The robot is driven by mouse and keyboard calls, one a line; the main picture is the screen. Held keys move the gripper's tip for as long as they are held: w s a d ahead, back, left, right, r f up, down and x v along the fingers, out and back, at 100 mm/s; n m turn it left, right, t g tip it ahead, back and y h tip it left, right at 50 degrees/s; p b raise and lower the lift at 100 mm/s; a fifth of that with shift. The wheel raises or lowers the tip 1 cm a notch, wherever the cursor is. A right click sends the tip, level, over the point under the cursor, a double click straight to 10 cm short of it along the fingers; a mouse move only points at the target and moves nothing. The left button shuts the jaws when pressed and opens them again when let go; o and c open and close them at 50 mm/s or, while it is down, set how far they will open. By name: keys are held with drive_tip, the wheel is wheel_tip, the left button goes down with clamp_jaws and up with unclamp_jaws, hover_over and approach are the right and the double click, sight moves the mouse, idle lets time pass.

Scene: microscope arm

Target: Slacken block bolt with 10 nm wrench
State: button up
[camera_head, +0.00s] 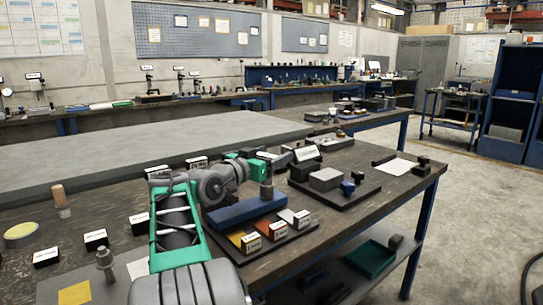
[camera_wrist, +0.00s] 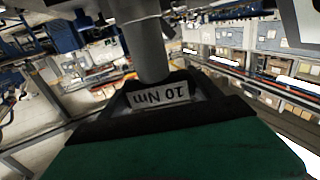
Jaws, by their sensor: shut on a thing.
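My gripper (camera_head: 282,158) is stretched out over the middle of the table. It is shut on the 10 Nm wrench, whose upside-down "10 Nm" label (camera_wrist: 160,95) shows close up in the wrist view. A grey cylinder (camera_wrist: 149,50) stands just beyond the label there; the fingertips are hard to make out. To the right of my gripper, a dark plate (camera_head: 345,200) on the table carries a grey block (camera_head: 325,179) and a small blue bolt-like part (camera_head: 348,187). I cannot tell which part is the block bolt. The wrench's working end is not clear.
A dark tray (camera_head: 275,250) with a blue bar (camera_head: 238,209) and yellow, orange and pale labelled pieces lies below my gripper. A white card (camera_head: 307,153) stands close beyond it. Small labelled black blocks (camera_head: 95,239) are at the left.

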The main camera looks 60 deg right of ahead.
drive_tip(key=shift+f+t+b, duration=0.25)
drive_tip(key=shift+t+b, duration=0.05)
drive_tip(key=shift+b, duration=0.2)
drive_tip(key=shift+w+n+t+h+b, duration=0.15)
drive_tip(key=shift+n+t+h+b, duration=0.15)
drive_tip(key=shift+n+t+b, duration=0.95)
drive_tip(key=shift+n+t, duration=0.25)
drive_tip(key=shift+t, duration=0.7)
drive_tip(key=shift+w+r, duration=0.1)
drive_tip(key=shift+w, duration=0.1)
drive_tip(key=shift+m+g+p, duration=0.3)
drive_tip(key=shift+m+g, duration=0.1)
drive_tip(key=shift+g, duration=0.4)
wheel_tip(320, 180, up, 6)
drive_tip(key=p, duration=0.3)
drive_tip(key=shift+p, duration=0.3)
